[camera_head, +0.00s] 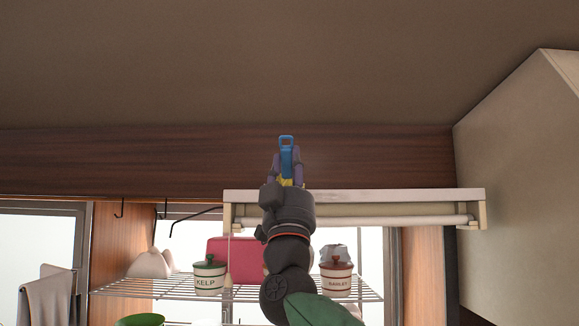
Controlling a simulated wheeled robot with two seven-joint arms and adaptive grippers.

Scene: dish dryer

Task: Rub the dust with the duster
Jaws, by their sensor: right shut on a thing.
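My right gripper (285,174) is raised high in front of the wooden beam, with its arm coming up from below. It is shut on the duster (286,150), whose blue handle with a loop end points upward between the fingers. Some yellow shows low between the fingers; the rest of the duster is hidden behind the gripper and wrist. I cannot make out any dust in this view. My left gripper is not in view.
A white lamp housing (355,195) with a tube is just behind my right wrist. Below it a wire rack (170,287) holds a KELP jar (210,277), a BARLEY jar (336,279) and a pink box (233,258). A black hook (195,220) juts out left. A beige hood (525,150) bounds the right.

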